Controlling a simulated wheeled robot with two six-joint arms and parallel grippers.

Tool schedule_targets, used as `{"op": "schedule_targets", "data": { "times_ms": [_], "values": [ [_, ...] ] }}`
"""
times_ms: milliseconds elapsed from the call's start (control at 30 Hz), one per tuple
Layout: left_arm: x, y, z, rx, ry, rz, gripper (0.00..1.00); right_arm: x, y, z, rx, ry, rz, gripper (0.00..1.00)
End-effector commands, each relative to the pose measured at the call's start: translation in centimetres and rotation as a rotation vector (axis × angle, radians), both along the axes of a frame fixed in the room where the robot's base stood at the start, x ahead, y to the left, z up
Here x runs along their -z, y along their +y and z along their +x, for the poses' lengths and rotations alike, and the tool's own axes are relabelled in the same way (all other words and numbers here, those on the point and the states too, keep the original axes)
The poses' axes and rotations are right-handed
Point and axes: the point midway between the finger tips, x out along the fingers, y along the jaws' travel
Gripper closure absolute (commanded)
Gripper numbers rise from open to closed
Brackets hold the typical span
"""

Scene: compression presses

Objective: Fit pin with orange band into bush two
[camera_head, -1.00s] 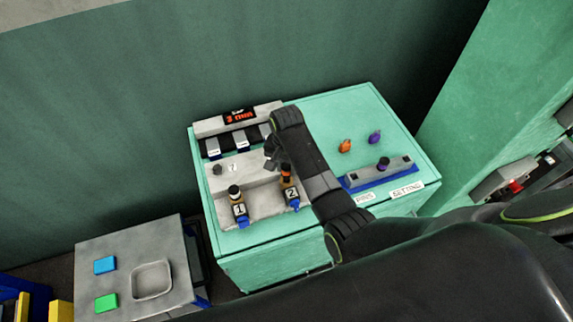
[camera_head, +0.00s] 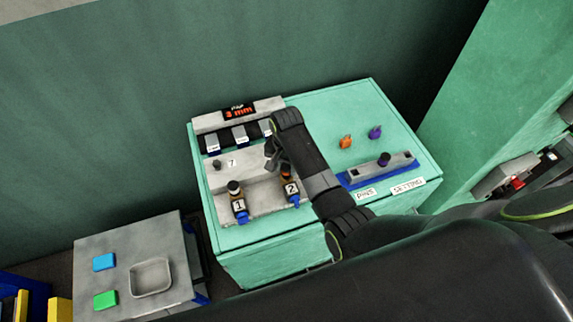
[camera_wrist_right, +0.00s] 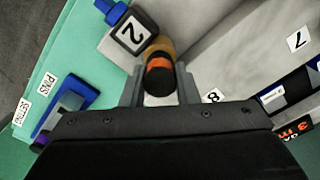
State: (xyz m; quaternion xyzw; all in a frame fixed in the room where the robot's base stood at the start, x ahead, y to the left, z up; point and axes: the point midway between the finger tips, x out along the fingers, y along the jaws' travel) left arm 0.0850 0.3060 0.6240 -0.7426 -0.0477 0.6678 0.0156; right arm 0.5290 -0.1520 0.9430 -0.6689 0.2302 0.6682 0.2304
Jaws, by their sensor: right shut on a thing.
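The pin with the orange band (camera_wrist_right: 160,66) has a black head towards the camera in the right wrist view. My right gripper (camera_wrist_right: 161,88) is shut on it, with one finger on each side. A brass-coloured round part shows just beyond the orange band, at the block of bush two (camera_wrist_right: 130,36) with its "2" label. I cannot tell how deep the pin sits in the bush. In the head view my right gripper (camera_head: 279,162) is over bush two (camera_head: 291,189), and its arm partly covers the pin (camera_head: 286,169). My left gripper is not in view.
Bush one (camera_head: 239,205) holds a black-topped pin to the left. A display (camera_head: 238,113) reads "3 mm". A grey side table (camera_head: 125,250) stands at the lower left.

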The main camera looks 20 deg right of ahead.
Motion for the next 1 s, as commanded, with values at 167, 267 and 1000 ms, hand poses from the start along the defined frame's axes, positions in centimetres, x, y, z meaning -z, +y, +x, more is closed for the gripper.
{"op": "schedule_targets", "data": {
  "times_ms": [167, 267, 1000],
  "values": [
    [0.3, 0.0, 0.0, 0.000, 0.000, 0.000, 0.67, 0.5, 0.0, 0.0, 0.000, 0.001, 0.000, 0.96],
    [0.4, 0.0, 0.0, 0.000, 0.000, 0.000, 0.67, 0.8, 0.0, 0.0, 0.000, 0.001, 0.000, 0.96],
    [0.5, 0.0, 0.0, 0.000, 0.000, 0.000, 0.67, 1.1, 0.0, 0.0, 0.000, 0.001, -0.001, 0.47]
  ]
}}
